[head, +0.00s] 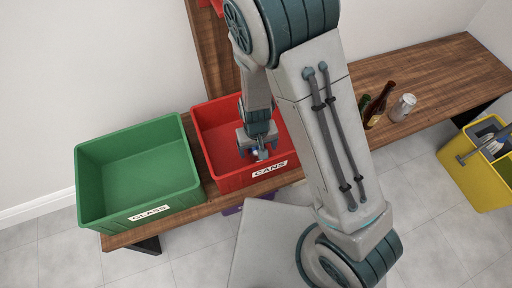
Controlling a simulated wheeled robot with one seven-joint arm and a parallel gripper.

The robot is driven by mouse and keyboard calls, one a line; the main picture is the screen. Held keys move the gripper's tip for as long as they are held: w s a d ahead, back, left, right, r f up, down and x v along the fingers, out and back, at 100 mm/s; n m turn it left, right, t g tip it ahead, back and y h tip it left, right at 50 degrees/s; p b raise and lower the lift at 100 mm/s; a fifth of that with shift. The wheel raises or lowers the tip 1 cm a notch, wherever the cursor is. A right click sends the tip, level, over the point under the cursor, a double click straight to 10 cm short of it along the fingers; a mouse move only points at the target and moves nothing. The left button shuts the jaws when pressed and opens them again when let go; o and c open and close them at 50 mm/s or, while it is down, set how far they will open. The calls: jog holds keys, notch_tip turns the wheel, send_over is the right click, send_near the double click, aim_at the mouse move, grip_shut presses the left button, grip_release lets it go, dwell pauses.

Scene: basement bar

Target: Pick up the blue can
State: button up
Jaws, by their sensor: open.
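My gripper (258,151) is over the front part of the red crate (205,103) labelled CANS and points down into it. Its jaws are open. A small blue and white patch shows at the fingertips; it may be the blue can, but it is too small and covered to tell, and I cannot tell whether the fingers touch it. No other blue can shows clearly.
A green crate (85,175) labelled GLASS stands left of the red one. Brown and dark green bottles (378,106) stand beside the silver can. A yellow bin (478,183) is on the floor at the right. My arm hides the bench's middle.

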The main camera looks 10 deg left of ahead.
notch_tip(320, 180, down, 4)
jog(key=shift+r+b, duration=0.1)
jog(key=shift+b, duration=0.55)
jog(key=c, duration=0.9)
jog(key=shift+o, duration=0.2)
jog(key=shift+r, duration=0.1)
